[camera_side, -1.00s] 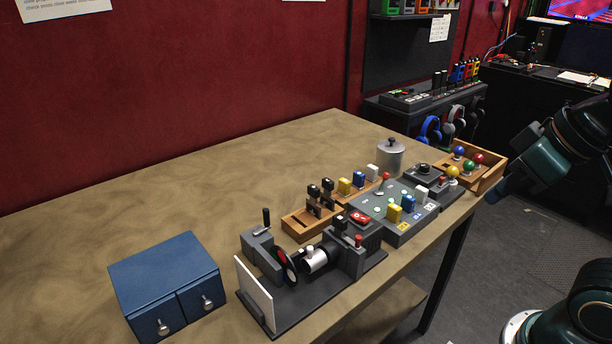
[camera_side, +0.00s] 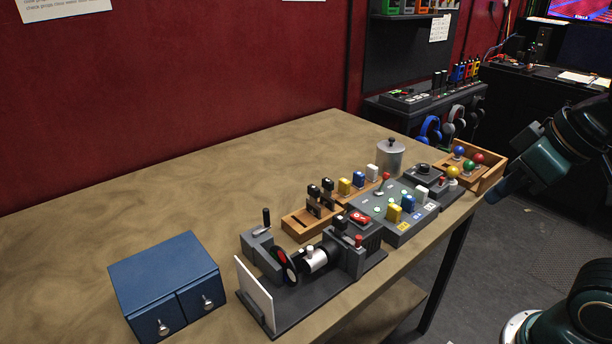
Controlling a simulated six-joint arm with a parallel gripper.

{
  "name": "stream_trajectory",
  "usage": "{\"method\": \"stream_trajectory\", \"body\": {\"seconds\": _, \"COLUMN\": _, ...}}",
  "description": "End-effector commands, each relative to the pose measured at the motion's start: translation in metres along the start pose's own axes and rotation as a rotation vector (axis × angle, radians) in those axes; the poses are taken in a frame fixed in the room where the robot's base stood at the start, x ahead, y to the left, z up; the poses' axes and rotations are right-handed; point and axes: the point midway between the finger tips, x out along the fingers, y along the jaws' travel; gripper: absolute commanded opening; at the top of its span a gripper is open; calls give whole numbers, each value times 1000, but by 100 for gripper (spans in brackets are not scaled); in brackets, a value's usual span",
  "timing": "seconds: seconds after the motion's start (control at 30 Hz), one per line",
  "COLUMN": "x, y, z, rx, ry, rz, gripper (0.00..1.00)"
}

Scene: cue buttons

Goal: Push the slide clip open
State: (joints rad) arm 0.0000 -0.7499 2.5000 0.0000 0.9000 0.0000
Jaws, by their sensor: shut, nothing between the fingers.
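I cannot pick out the slide clip for sure. It may be part of the small projector-like device on the table's front, which has a dark base plate (camera_side: 308,300), a white screen (camera_side: 254,292), a dark disc with red and pale spots (camera_side: 284,264), a silver barrel (camera_side: 317,260) and a grey housing (camera_side: 353,256). A grey block with a black-handled lever (camera_side: 266,218) stands behind the disc.
A blue two-drawer box (camera_side: 166,284) stands left of the device. A grey button panel (camera_side: 398,228), a wooden peg rack (camera_side: 308,224), a metal pot (camera_side: 390,158) and a wooden tray of coloured balls (camera_side: 490,174) fill the right. The table's back left (camera_side: 200,190) is clear.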

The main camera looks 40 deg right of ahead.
Motion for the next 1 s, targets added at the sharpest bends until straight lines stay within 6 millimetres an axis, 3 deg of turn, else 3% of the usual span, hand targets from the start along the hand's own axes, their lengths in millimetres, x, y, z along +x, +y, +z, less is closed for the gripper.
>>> {"method": "stream_trajectory", "body": {"seconds": 0.33, "x": 0, "y": 0, "z": 0, "rx": 0, "ry": 0, "rz": 0, "gripper": 0}}
{"method": "stream_trajectory", "body": {"seconds": 0.5, "x": 0, "y": 0, "z": -2, "rx": 6, "ry": -4, "rz": -1, "gripper": 31}}
{"method": "stream_trajectory", "body": {"seconds": 0.53, "x": 0, "y": -1, "z": -3, "rx": 10, "ry": -6, "rz": -2, "gripper": 33}}
{"method": "stream_trajectory", "body": {"seconds": 0.77, "x": 0, "y": -6, "z": -20, "rx": 86, "ry": -57, "rz": -11, "gripper": 33}}
{"method": "stream_trajectory", "body": {"seconds": 1.0, "x": 7, "y": -21, "z": -56, "rx": 242, "ry": -159, "rz": -11, "gripper": 33}}
